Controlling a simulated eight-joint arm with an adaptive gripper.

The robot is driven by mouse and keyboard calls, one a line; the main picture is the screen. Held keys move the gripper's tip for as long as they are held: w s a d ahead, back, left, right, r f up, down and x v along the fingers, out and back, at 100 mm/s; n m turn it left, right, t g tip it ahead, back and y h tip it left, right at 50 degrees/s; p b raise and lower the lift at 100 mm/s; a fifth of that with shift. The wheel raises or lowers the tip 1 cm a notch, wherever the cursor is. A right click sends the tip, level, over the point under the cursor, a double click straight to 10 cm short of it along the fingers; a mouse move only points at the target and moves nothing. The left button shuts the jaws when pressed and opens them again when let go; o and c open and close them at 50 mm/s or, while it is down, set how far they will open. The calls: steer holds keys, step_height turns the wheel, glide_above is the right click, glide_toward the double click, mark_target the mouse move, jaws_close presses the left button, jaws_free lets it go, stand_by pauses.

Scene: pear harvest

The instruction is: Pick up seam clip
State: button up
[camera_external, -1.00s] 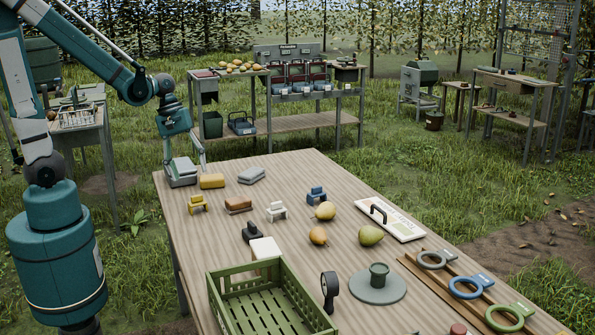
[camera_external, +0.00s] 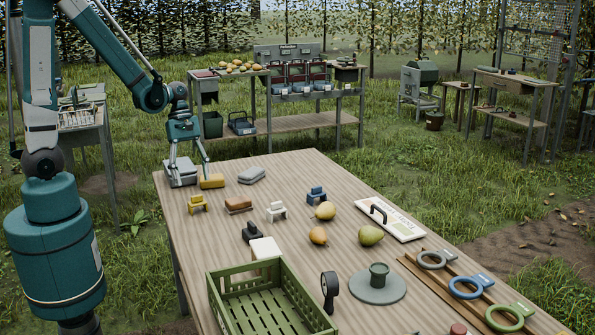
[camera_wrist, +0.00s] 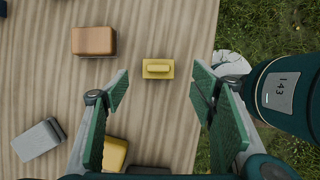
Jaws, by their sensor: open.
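No label marks the seam clip; several small clip-shaped pieces stand on the wooden table. The yellow clip (camera_external: 197,203) stands near the left edge; from above it shows in the wrist view (camera_wrist: 158,69), upper middle between my fingers' lines. A white clip (camera_external: 276,211), a black clip (camera_external: 252,232) and a blue clip (camera_external: 316,195) stand to its right. My gripper (camera_external: 188,162) is open and empty over the table's far left corner, beyond the yellow clip. Its green-padded fingers (camera_wrist: 158,95) are wide apart in the wrist view.
A yellow block (camera_external: 212,181), grey pads (camera_external: 251,175) and a brown block (camera_external: 238,205) lie close by. Pears (camera_external: 371,235), a green crate (camera_external: 222,302) and a white board (camera_external: 405,226) are nearer or further right. Grass lies beyond the table's left edge.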

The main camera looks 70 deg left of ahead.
mark_target(197, 197)
steer(key=shift+b+x, duration=0.3)
steer(key=shift+x, duration=1)
steer(key=shift+f, duration=0.1)
steer(key=shift+b+x, duration=0.9)
steer(key=shift+x, duration=1.6)
steer(key=shift+w+a, duration=0.15)
steer(key=c, duration=0.9)
